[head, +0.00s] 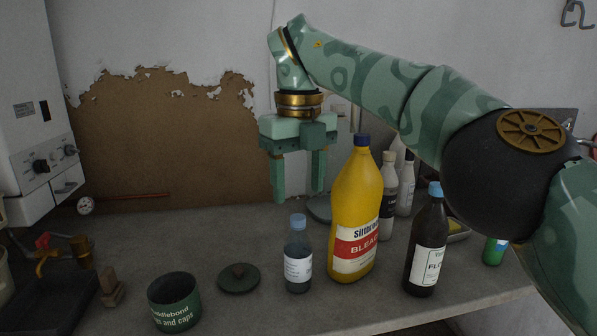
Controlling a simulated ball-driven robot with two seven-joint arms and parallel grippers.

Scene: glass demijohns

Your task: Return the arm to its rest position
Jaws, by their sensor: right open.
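My right arm (380,88) is green with darker patches and comes in from the right, reaching across above the bottles. Its gripper (298,195) points straight down behind and above the small bottle. The two fingers are apart, with nothing between them. My left gripper is not in view.
A yellow bleach bottle (357,210), a dark bottle with a blue cap (427,245) and a small grey bottle (298,258) stand on the grey worktop (225,232). White bottles (388,195) stand behind. A green pot (174,302) and round lid (239,279) are front left.

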